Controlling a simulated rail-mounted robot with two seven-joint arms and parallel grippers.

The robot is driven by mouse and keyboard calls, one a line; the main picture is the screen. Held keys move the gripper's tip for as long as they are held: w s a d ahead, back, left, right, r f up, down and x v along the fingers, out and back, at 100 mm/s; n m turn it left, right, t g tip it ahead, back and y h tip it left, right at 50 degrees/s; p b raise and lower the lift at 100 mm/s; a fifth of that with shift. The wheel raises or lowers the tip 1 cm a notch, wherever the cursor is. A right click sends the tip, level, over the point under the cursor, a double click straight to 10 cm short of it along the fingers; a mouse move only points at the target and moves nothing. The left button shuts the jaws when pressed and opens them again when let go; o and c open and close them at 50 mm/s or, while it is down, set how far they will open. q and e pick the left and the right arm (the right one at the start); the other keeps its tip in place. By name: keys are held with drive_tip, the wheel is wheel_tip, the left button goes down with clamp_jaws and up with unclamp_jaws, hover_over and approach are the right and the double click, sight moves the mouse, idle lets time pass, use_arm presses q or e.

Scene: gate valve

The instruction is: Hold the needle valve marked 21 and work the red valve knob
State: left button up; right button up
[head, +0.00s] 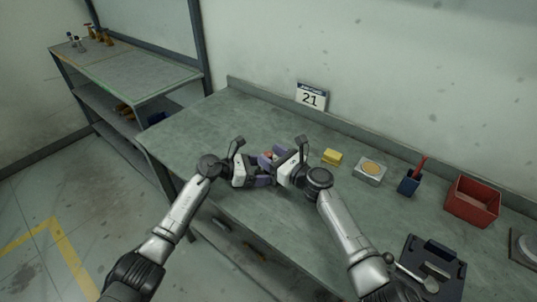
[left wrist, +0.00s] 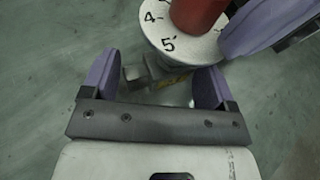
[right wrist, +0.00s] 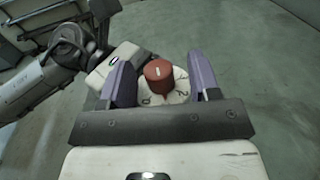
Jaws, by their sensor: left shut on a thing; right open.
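The needle valve has a red knob (right wrist: 158,73) on a white numbered dial (left wrist: 163,42). My left gripper (left wrist: 155,80) is shut on the metal valve body (left wrist: 150,84) below the dial. In the head view the left gripper (head: 262,181) and valve are near the table's front left, and the fingers hide most of the valve. My right gripper (right wrist: 162,78) is open, with one purple finger on each side of the knob; I cannot tell if they touch it. A card reading 21 (head: 312,96) stands at the back of the table; no 21 shows on the valve.
On the green table (head: 200,122), a yellow block (head: 332,157), a grey block with a tan disc (head: 370,170), a blue holder (head: 408,183) and a red bin (head: 472,202) stand to the right. A dark case (head: 432,262) lies front right. The back left is clear.

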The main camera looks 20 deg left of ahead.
drive_tip(key=shift+w+a, duration=0.15)
drive_tip(key=shift+a, duration=0.35)
drive_tip(key=shift+a, duration=0.1)
drive_tip(key=c, duration=0.9)
